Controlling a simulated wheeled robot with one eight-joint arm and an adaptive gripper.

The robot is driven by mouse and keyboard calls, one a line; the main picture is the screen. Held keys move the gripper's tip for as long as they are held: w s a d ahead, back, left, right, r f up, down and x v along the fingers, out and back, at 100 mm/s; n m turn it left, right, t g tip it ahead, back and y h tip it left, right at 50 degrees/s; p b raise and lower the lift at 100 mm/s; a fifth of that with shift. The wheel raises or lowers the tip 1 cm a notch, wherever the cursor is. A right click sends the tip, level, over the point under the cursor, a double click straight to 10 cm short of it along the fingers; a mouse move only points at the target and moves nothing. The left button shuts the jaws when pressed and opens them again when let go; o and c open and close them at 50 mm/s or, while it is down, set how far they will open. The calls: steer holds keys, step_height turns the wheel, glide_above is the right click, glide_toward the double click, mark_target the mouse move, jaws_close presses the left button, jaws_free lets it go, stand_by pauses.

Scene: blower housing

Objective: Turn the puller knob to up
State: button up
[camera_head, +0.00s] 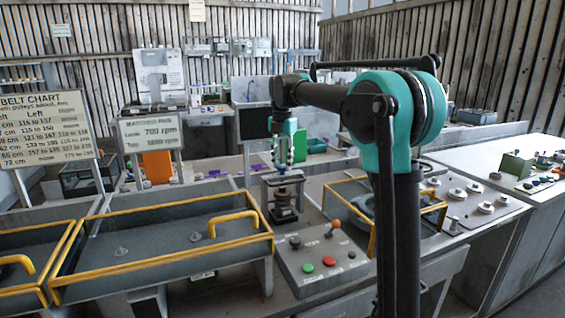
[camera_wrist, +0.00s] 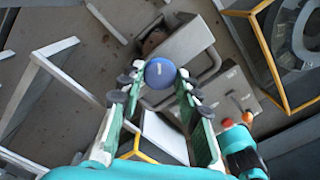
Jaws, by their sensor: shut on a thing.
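The puller knob (camera_wrist: 160,73) is a round blue cap with a short white mark near the middle of its top. In the wrist view it sits between the fingertips of my gripper (camera_wrist: 159,84), which is shut on it, with finger pads at its left and right sides. In the head view my gripper (camera_head: 282,158) points down over the dark puller stand (camera_head: 284,202) behind the control box. The knob is mostly hidden there by the fingers. The white mark is small, and I cannot tell which labelled position it points to.
A grey control box (camera_head: 318,265) with a red button, a green button and an orange-tipped lever (camera_head: 334,228) stands close in front. A yellow-railed tray (camera_head: 165,245) lies to the left. A yellow-framed housing (camera_head: 352,195) is to the right.

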mark_target(282, 166)
steer(key=n, duration=0.3)
steer(key=shift+n, duration=2.3)
steer(key=o, duration=1.2)
steer(key=shift+c, duration=0.2)
steer(key=shift+r, duration=0.1)
step_height(282, 166, up, 12)
